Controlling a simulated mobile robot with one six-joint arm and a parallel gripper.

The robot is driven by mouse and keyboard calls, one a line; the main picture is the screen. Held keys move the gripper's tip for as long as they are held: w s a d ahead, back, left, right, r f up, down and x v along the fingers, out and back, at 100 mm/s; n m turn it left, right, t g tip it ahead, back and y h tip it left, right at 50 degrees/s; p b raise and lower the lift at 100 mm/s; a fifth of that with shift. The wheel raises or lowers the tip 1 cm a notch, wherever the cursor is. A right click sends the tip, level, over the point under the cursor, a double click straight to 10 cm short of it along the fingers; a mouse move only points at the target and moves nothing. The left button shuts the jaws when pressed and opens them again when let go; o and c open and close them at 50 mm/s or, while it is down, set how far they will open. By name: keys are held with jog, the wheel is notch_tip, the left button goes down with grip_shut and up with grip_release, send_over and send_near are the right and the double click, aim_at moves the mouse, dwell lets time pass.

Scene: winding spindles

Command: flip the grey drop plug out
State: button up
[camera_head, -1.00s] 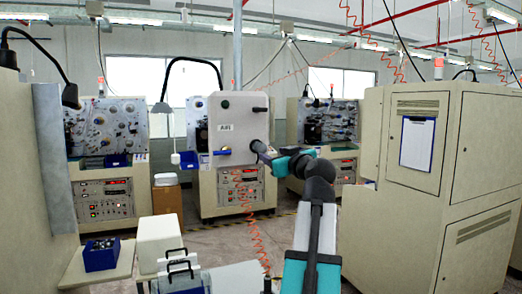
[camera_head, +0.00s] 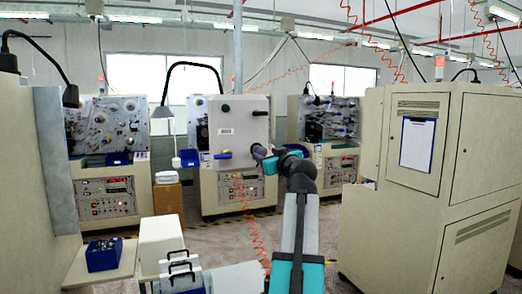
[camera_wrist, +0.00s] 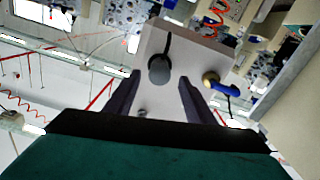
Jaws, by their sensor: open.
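The grey plug (camera_wrist: 159,70) is a dark grey round piece on the face of a pale box (camera_wrist: 192,49) in the wrist view. A black bar (camera_wrist: 168,45) reaches up from it in that picture. My gripper (camera_wrist: 159,76) is open, with one finger on each side of the plug in the picture; I cannot tell whether they touch it. In the head view my gripper (camera_head: 256,150) is at the lower right of the pale box (camera_head: 240,132), and the plug is not made out there.
A blue-handled brass fitting (camera_wrist: 214,80) sits beside the plug; it shows at the box's lower left in the head view (camera_head: 222,155). A black handle (camera_head: 260,113) and green knob (camera_head: 225,107) are higher on the box. A beige cabinet (camera_head: 400,200) stands at the right.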

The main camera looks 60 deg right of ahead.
aim_at(263, 152)
jog(key=shift+p+x, duration=0.9)
jog(key=shift+x, duration=1.8)
jog(key=shift+c, duration=0.2)
